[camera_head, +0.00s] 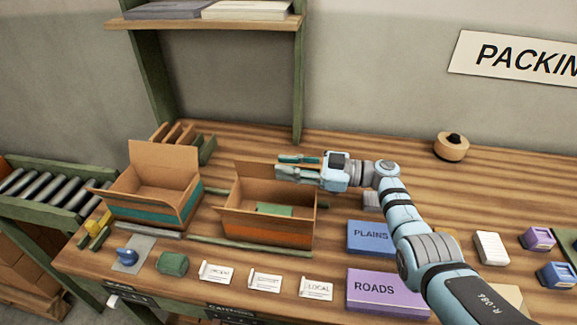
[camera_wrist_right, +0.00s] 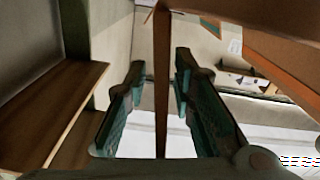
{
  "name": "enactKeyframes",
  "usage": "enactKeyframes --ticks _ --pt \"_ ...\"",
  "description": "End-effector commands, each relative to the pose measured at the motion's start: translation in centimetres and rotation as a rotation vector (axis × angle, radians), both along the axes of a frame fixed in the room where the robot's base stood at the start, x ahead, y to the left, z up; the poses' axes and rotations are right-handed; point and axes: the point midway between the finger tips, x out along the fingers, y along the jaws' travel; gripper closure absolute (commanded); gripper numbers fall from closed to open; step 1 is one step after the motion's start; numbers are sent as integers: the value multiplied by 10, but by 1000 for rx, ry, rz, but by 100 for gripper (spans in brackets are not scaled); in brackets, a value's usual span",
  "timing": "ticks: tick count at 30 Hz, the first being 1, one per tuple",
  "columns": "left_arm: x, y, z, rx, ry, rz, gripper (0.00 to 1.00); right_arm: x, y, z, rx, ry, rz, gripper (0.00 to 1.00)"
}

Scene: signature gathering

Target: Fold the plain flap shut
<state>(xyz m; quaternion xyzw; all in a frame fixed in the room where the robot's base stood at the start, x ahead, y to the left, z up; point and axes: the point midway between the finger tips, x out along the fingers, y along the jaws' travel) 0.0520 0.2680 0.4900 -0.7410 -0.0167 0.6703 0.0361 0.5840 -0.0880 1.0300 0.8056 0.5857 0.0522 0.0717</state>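An open carton with an orange stripe (camera_head: 262,232) stands mid-table, a green item (camera_head: 274,210) inside. Its rear flap (camera_head: 255,173) stands up. I cannot tell by marking which flap is the plain one. My right gripper (camera_head: 279,166) is at the top right of that rear flap. In the right wrist view, its fingers (camera_wrist_right: 160,68) are apart. A thin brown panel (camera_wrist_right: 161,110), apparently this flap edge-on, runs between them with gaps on both sides. A second open carton with a teal stripe (camera_head: 140,213) stands to the left, its rear flap raised. My left gripper is not in view.
Blue PLAINS (camera_head: 370,238) and purple ROADS (camera_head: 385,294) boxes lie right of the orange-striped carton. A shelf post (camera_head: 298,80) rises behind. A roller conveyor (camera_head: 50,190) is at left.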

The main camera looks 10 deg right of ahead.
Motion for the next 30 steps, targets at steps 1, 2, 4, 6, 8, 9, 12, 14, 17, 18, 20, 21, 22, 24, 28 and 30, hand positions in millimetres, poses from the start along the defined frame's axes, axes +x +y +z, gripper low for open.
enactKeyframes --ticks 1,2,4,6,8,9,12,14,17,18,20,21,22,24,28,30 --pt "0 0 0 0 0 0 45 0 0 0 0 0 0 77" --pt "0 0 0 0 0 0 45 0 0 0 0 0 0 80" --pt "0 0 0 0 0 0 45 0 0 0 0 0 0 91" --pt "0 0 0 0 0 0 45 0 0 0 0 0 0 100" --pt "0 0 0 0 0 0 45 0 -1 0 0 0 0 100" --pt "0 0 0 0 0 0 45 0 -1 0 0 0 0 100" --pt "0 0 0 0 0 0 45 0 -1 0 0 0 0 100" --pt "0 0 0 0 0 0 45 0 -1 0 -1 -2 0 100" --pt "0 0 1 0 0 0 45 -1 0 0 -4 -12 0 100" --pt "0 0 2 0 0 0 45 -2 0 0 -6 -20 0 100" --pt "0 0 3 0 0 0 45 -3 0 0 -13 -38 0 100" --pt "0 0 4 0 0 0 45 -3 0 -1 -18 -51 0 100" --pt "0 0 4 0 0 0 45 -4 1 -1 -22 -63 0 100" --pt "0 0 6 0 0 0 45 -6 1 -1 -33 -100 0 100" --pt "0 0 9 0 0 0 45 -11 3 -2 -60 -182 0 100" --pt "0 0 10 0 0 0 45 -13 4 -4 -76 -232 -1 100"
